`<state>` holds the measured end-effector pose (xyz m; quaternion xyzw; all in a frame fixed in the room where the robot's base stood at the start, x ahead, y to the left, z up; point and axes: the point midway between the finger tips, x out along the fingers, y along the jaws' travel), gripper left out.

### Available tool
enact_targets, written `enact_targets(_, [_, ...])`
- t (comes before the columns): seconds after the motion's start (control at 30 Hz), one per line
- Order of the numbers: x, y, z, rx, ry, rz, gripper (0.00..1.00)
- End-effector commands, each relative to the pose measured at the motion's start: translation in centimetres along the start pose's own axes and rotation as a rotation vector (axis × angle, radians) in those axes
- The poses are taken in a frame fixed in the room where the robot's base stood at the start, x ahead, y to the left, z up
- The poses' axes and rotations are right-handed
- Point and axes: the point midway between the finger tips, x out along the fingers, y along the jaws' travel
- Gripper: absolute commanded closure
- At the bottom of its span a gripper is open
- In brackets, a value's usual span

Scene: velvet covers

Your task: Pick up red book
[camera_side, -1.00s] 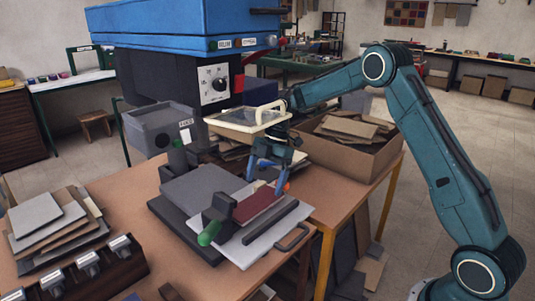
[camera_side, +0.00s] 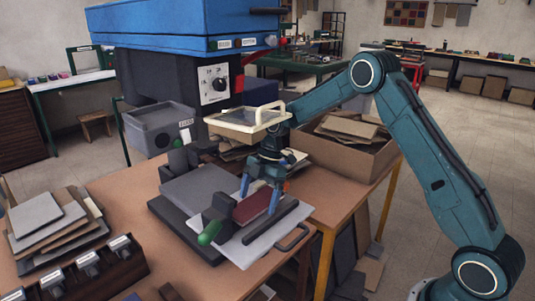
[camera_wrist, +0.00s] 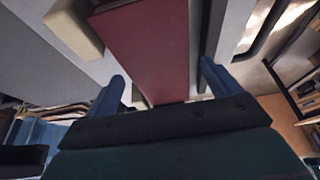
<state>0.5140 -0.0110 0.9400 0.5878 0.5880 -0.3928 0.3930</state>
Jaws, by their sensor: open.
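The red book (camera_side: 254,204) is a flat dark red slab lying on the pale plate (camera_side: 238,252) of the grey fixture. It sits between a dark block with a green knob (camera_side: 209,233) and a dark bar (camera_side: 270,221). My gripper (camera_side: 260,194) points down with its two blue fingers spread over the book, one on each side. In the wrist view the book (camera_wrist: 147,45) runs between the open fingers (camera_wrist: 160,72). A gap shows beside each finger, so nothing is held.
A clear-topped frame with a cream rim (camera_side: 244,120) is close above my gripper. A blue-topped machine (camera_side: 190,25) stands behind. A cardboard box (camera_side: 345,158) of scraps is at the right. Stacked sheets (camera_side: 55,225) lie at the left, with bare tabletop (camera_side: 140,215) between.

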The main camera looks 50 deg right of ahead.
Motion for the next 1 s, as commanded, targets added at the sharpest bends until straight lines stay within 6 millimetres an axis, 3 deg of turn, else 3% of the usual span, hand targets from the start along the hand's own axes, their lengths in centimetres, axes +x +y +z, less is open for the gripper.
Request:
enact_targets(0.1, [-0.02,0.00,0.00,0.000,0.000,0.000,0.11])
enact_targets(0.37, [-0.02,0.00,0.01,0.000,0.000,0.000,0.62])
enact_targets(0.83, [-0.69,0.03,-0.25,0.000,0.000,0.001,0.63])
enact_targets(1.0, [-0.66,-0.84,-0.27,0.000,0.001,0.001,0.63])
